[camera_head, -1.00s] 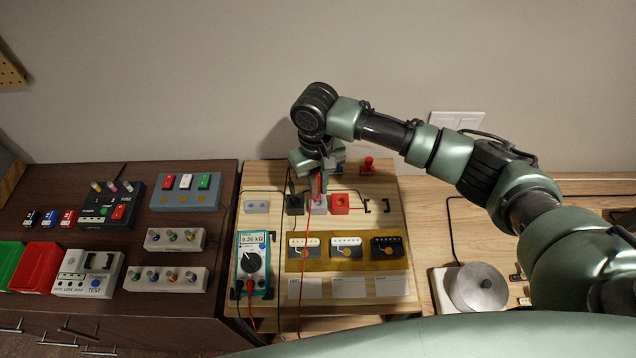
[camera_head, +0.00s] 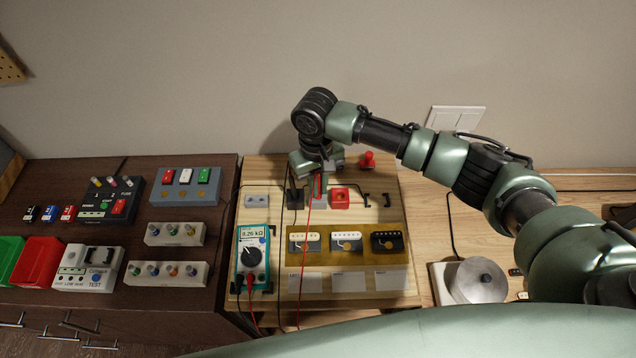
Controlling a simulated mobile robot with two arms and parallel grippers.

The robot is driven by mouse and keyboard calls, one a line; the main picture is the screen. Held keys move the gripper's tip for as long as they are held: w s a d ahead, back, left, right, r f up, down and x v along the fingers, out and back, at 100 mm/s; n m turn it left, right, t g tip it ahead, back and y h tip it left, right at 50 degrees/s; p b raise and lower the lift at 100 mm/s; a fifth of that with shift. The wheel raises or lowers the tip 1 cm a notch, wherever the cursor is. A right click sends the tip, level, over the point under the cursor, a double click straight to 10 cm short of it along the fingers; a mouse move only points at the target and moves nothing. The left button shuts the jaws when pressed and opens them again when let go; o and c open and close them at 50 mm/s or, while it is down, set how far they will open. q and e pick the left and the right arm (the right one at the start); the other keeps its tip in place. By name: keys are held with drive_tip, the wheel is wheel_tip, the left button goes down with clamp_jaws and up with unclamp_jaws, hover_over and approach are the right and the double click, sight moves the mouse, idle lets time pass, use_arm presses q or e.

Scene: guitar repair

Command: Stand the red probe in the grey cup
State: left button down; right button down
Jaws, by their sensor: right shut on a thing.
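The red probe (camera_head: 317,187) is upright in my right gripper (camera_head: 319,178), which is shut on it. Its red cable (camera_head: 302,245) runs down to the multimeter. The grey cup (camera_head: 320,204) is on the wooden board, directly below the gripper. The probe's lower end overlaps the cup in this view. I cannot tell whether its tip is inside the cup or just above it. My left gripper is not in view.
A black cup (camera_head: 295,201) with a black probe stands close on the left, and a red block (camera_head: 340,200) close on the right. Pickups on a gold plate (camera_head: 322,262) lie in front.

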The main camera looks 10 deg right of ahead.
drive_tip(key=c, duration=1)
unclamp_jaws()
wheel_tip(320, 180, up, 5)
drive_tip(key=p, duration=0.6)
drive_tip(key=shift+r+p, duration=0.65)
drive_tip(key=shift+r, duration=0.3)
